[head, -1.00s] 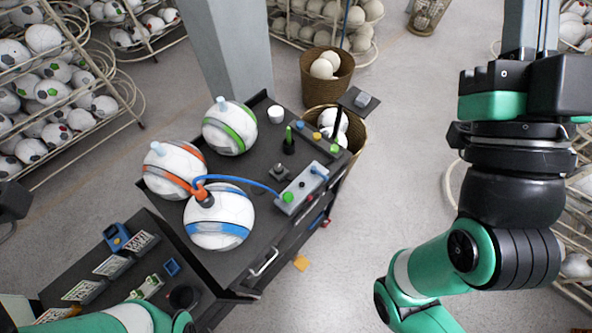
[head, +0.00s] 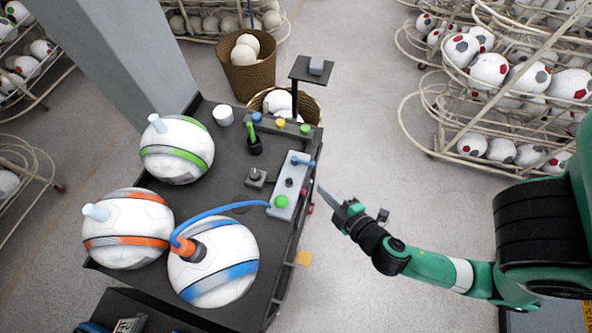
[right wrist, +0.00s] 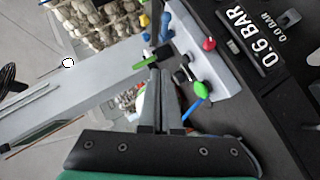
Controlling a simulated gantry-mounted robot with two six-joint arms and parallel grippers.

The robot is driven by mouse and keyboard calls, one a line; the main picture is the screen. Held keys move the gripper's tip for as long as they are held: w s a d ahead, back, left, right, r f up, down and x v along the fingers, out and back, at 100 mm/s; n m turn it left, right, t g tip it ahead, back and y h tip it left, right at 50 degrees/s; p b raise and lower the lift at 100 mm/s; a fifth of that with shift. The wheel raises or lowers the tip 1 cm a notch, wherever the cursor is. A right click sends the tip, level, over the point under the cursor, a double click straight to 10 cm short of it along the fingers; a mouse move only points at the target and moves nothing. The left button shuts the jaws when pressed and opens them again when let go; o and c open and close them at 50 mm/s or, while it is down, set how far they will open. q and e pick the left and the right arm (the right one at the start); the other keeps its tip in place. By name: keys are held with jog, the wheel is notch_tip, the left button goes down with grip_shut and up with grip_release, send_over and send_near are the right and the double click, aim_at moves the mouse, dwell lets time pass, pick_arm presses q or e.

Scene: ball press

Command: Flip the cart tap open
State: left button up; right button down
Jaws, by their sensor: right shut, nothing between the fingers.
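A pale grey control box (head: 290,188) lies along the right side of the black cart top. It bears a green knob (head: 281,201), a small dark part and a blue lever (head: 304,163) at its far end. I cannot tell for sure which part is the tap. My right gripper (head: 325,194) is shut and empty, just right of the cart edge, beside the box and apart from it. In the right wrist view its closed fingers (right wrist: 161,100) point at the box, where a green knob (right wrist: 201,88) and a red knob (right wrist: 209,44) show. My left gripper is out of view.
Balls with green (head: 177,150), orange (head: 128,229) and blue (head: 213,264) bands sit on the cart. A blue hose (head: 220,208) runs from the blue-banded ball to the box. A green stick (head: 253,130) stands nearby. Open floor lies right of the cart.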

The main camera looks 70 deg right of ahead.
jog(key=shift+s+f, duration=0.25)
jog(key=shift+f, duration=0.05)
jog(key=p, duration=0.3)
send_near(302, 162)
jog(key=w, duration=0.4)
jog(key=shift+w+d+f+p, duration=0.2)
jog(key=shift+d+f+p, duration=0.55)
jog(key=shift+d, duration=0.45)
jog(key=shift+d+f, duration=0.25)
jog(key=shift+f, duration=0.15)
